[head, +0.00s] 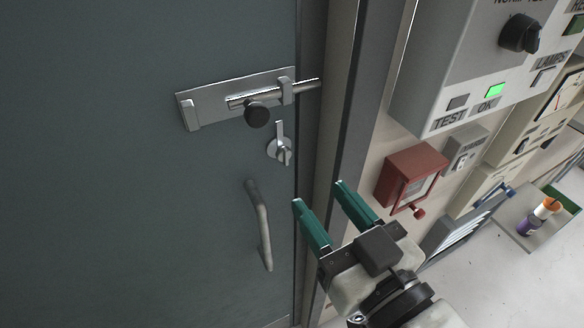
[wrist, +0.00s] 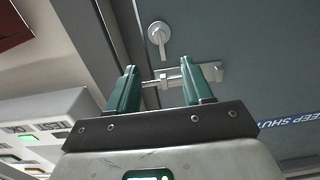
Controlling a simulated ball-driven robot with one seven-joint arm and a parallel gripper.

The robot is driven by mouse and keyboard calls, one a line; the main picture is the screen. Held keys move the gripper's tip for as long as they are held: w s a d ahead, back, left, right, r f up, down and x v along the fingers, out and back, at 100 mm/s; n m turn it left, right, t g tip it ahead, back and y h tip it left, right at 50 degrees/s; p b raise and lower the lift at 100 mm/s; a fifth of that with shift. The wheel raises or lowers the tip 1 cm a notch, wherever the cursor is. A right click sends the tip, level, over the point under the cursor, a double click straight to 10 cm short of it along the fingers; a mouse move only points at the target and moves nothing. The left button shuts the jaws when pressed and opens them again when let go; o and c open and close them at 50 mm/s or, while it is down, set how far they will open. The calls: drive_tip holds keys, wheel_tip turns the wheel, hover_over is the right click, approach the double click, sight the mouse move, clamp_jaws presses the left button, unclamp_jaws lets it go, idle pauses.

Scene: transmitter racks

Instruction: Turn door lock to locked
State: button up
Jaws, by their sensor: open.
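The door lock (head: 280,149) is a small round metal turn piece on the grey-green door (head: 120,200), below the slide bolt (head: 245,98). Its thin lever points up in the head view. In the wrist view the lock (wrist: 158,33) shows above the fingers, with its lever pointing down in that picture. My gripper (head: 319,193) has two green fingers, spread apart with nothing between them. In the head view it is below and right of the lock, near the door's edge. In the wrist view the gripper (wrist: 160,70) frames part of the bolt from a distance.
A bar-shaped door handle (head: 261,225) sits below the lock, left of my fingers. The bolt's bar reaches past the door edge towards the frame (head: 350,110). A red box (head: 411,175) and grey panels (head: 460,75) are on the wall to the right.

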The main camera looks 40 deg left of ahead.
sight(287, 154)
drive_tip(key=shift+w+a+f+b, duration=0.25)
drive_tip(key=shift+a+b, duration=0.25)
drive_tip(key=shift+b, duration=1.95)
drive_tip(key=b, duration=0.5)
drive_tip(key=shift+s+a+r, duration=0.1)
drive_tip(key=shift+a, duration=0.15)
drive_tip(key=x, duration=0.2)
drive_tip(key=p+x, duration=0.1)
drive_tip(key=x, duration=0.5)
drive_tip(key=shift+r+p, duration=0.25)
drive_tip(key=shift+p, duration=0.15)
drive_tip(key=shift+c, duration=0.5)
clamp_jaws()
